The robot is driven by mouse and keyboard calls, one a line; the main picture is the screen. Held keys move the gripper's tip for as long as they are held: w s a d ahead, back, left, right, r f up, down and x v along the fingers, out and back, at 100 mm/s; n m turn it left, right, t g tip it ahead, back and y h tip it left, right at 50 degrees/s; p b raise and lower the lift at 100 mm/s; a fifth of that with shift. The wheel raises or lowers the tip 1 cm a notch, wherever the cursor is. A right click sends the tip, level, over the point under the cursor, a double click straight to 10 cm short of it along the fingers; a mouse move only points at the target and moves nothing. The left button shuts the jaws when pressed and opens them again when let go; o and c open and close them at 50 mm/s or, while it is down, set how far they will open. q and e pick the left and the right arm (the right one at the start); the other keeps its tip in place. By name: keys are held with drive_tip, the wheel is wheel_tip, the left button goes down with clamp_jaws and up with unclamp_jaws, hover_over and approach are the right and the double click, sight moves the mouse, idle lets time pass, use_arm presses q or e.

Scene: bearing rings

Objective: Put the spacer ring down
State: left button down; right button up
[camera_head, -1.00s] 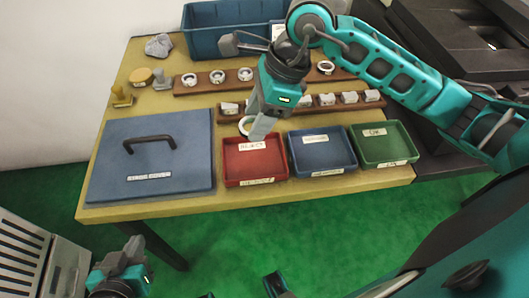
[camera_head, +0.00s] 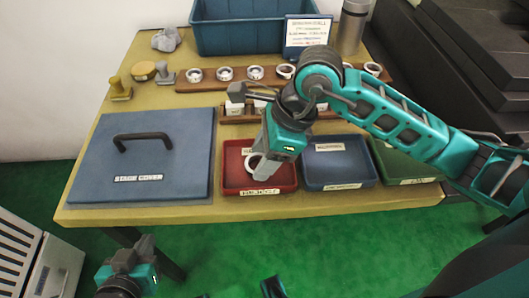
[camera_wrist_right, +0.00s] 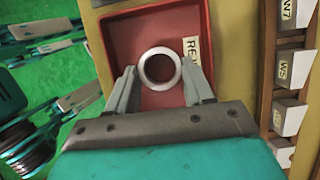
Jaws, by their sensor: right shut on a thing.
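The spacer ring, a pale metal ring (camera_wrist_right: 143,66), sits between the fingertips of my right gripper (camera_wrist_right: 160,84) in the right wrist view. The gripper is shut on it. The red reject tray (camera_wrist_right: 110,38) lies behind the ring in that view. In the head view my right gripper (camera_head: 264,168) points down into the red tray (camera_head: 228,187), with the ring (camera_head: 248,160) at its tip. I cannot tell whether the ring touches the tray floor. My left gripper (camera_head: 138,250) is at the lower left, off the table; its fingers are unclear.
A blue tray (camera_head: 360,172) and a green tray (camera_head: 408,166) stand right of the red one. A blue lid with a handle (camera_head: 140,185) lies left. Behind are wooden racks (camera_head: 200,86) with rings, a blue bin (camera_head: 250,38), a sign (camera_head: 307,32) and a steel cylinder (camera_head: 352,28).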

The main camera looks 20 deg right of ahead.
drive_tip(key=shift+f, duration=0.2)
drive_tip(key=o, duration=1.1)
drive_tip(key=shift+r, duration=0.1)
drive_tip(key=shift+r, duration=0.15)
drive_tip(key=p+v, duration=0.2)
drive_tip(key=v, duration=1)
drive_tip(key=shift+p, duration=0.3)
